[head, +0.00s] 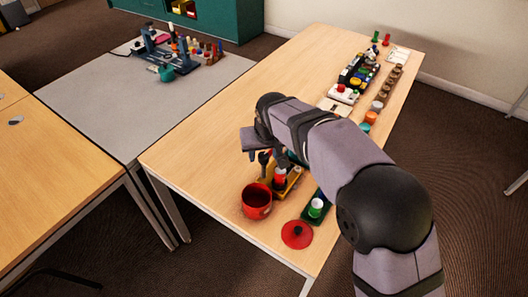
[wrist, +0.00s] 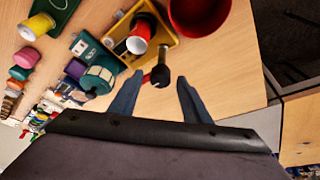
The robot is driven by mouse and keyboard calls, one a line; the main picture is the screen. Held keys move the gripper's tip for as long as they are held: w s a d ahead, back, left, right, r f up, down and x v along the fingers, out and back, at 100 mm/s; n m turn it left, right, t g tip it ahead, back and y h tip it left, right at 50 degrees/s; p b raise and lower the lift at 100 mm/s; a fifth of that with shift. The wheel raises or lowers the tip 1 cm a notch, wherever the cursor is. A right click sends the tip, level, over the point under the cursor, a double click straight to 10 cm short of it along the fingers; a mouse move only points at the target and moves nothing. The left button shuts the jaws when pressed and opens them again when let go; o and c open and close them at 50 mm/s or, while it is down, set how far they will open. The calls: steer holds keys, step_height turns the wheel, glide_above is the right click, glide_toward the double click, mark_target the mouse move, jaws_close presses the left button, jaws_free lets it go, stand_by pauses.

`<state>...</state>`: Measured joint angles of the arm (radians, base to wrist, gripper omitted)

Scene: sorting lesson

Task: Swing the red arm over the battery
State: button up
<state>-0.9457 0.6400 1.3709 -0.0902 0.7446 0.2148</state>
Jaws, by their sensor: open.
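A yellow base (wrist: 166,38) lies beneath my gripper in the wrist view; it also shows in the head view (head: 293,181), partly covered by my arm. A red and white cylinder with a dark end (wrist: 139,39), possibly the battery, is on the base. A black knob (wrist: 160,72) stands at the base's near side, with a short piece of red (wrist: 146,78) beside it that may be the red arm; most of that arm cannot be made out. My gripper (wrist: 155,83) is open, its fingers on either side of the knob's near end. Contact cannot be told.
A red pot (head: 257,205) stands close to the base, with a red lid (head: 297,235) near the table's front edge. A green board with a white cup (head: 316,208) is to the right. Several small items line the table's far right side; its left part is clear.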

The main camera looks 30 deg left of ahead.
steer(key=c, duration=1)
steer(key=shift+c, duration=0.2)
steer(key=shift+m, duration=0.4)
steer(key=m, duration=0.2)
steer(key=m+t+h+p, duration=0.1)
steer(key=shift+s+a+m, duration=0.1)
steer(key=shift+a+m, duration=0.1)
steer(key=shift+m, duration=0.2)
steer(key=m+h+p, duration=0.1)
steer(key=m, duration=0.2)
steer(key=shift+a+r+m+h, duration=0.1)
steer(key=shift+a+m+h, duration=0.05)
steer(key=shift+m+h, duration=0.2)
steer(key=m+h+p, duration=0.1)
steer(key=m+p, duration=0.2)
steer(key=shift+r+m+h, duration=0.1)
steer(key=shift+m+h, duration=0.25)
steer(key=m+h+p, duration=0.1)
steer(key=m+p, duration=0.1)
steer(key=p, duration=0.1)
steer(key=shift+a+m, duration=0.15)
steer(key=shift+m, duration=0.25)
steer(key=shift+f+p, duration=0.2)
steer(key=shift+p, duration=0.2)
